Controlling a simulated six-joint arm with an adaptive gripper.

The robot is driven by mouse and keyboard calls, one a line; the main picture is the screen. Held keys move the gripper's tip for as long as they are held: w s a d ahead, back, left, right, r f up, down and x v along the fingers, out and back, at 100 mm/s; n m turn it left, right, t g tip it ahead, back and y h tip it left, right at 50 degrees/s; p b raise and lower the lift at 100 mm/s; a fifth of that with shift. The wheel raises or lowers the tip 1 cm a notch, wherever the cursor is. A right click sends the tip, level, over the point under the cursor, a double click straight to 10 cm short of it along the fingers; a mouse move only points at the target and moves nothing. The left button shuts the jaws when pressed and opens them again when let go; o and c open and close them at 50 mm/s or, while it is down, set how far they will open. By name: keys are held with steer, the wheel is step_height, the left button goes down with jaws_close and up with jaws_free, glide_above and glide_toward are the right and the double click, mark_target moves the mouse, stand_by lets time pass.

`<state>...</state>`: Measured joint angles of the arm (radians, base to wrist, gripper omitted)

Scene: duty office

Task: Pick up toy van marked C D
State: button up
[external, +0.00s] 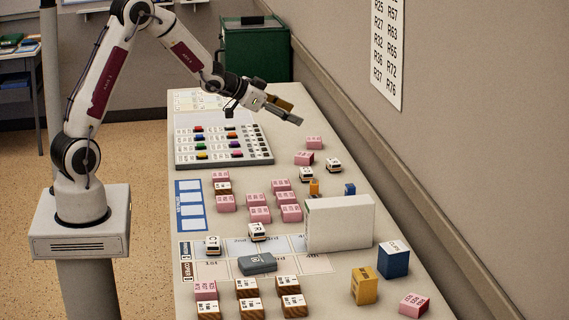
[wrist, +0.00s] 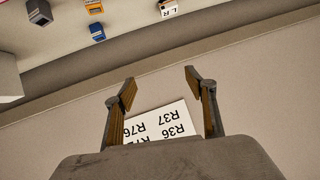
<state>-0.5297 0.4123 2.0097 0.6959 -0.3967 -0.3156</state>
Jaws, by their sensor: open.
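Small white toy vans with dark letters stand on the long table. One van (external: 213,245) and another van (external: 257,232) are on the lettered sheet near the middle. Two more, a van (external: 306,174) and a van (external: 333,165), stand farther back near the pink blocks. I cannot tell for sure which is marked C D. My gripper (external: 287,112) is open and empty, high above the far part of the table. In the wrist view my gripper (wrist: 162,88) has its fingers apart, with the wall and its chart behind them.
A white box (external: 340,222) stands at the table's right side. A blue block (external: 393,260) and yellow block (external: 364,286) are nearer. Several pink blocks (external: 260,214) fill the middle. A grey case (external: 257,263) lies on the sheet. The wall chart (external: 388,50) hangs right.

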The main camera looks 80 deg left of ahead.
mark_target(306, 170)
steer(key=w+a+f+t+h, duration=0.1)
steer(key=a+f, duration=0.1)
steer(key=f, duration=0.4)
steer(key=w+a+f+t+h, duration=0.1)
steer(key=a+f+h, duration=0.1)
steer(key=f, duration=0.4)
steer(key=shift+a+m, duration=0.3)
steer(key=shift+a, duration=0.25)
steer(key=shift+f, duration=0.15)
steer(key=shift+f, duration=1.6)
steer(key=shift+f, duration=0.1)
steer(key=shift+f, duration=0.35)
step_height(306, 170, down, 2)
steer(key=shift+f, duration=0.25)
steer(key=shift+x, duration=0.85)
steer(key=shift+w+f, duration=0.35)
steer(key=shift+w, duration=0.25)
